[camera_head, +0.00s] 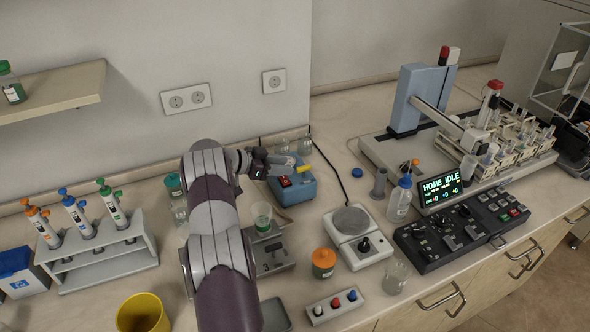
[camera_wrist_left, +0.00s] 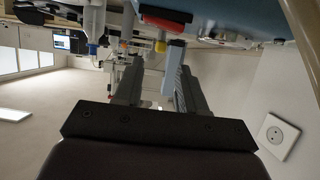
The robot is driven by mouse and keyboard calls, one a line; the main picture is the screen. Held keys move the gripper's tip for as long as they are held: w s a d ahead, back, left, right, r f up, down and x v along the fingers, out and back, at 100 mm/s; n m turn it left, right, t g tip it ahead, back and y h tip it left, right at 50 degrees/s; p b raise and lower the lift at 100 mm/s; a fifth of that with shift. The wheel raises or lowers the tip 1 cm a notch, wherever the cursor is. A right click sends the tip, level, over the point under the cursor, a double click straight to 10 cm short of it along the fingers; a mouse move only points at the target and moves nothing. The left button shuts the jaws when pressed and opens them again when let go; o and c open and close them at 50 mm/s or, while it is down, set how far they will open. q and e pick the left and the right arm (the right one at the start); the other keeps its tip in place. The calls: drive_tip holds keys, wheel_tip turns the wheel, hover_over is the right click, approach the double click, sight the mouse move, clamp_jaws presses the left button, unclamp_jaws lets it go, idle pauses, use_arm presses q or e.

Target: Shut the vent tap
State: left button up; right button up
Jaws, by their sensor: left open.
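A small blue box (camera_head: 291,187) with a red switch stands near the wall. A yellow handle (camera_head: 304,169), which looks like the vent tap, sticks out at its top. My left gripper (camera_head: 287,162) is at the back of the box, close beside the handle. In the left wrist view my left gripper (camera_wrist_left: 153,60) has its fingers apart, and a small yellow piece (camera_wrist_left: 160,47) shows near the fingertips. I cannot tell whether it touches a finger. My right gripper is out of view.
Glass bottles (camera_head: 304,146) stand behind the box. A pipette rack (camera_head: 100,262) is at left. A black cable (camera_head: 328,165) runs along the counter to the right.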

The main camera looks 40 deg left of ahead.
use_arm(q)
drive_tip(key=b+v, duration=0.1)
drive_tip(key=v, duration=0.6)
drive_tip(key=shift+s+r, duration=0.1)
wheel_tip(320, 180, up, 8)
drive_tip(key=p, duration=0.6)
drive_tip(key=shift+p, duration=0.4)
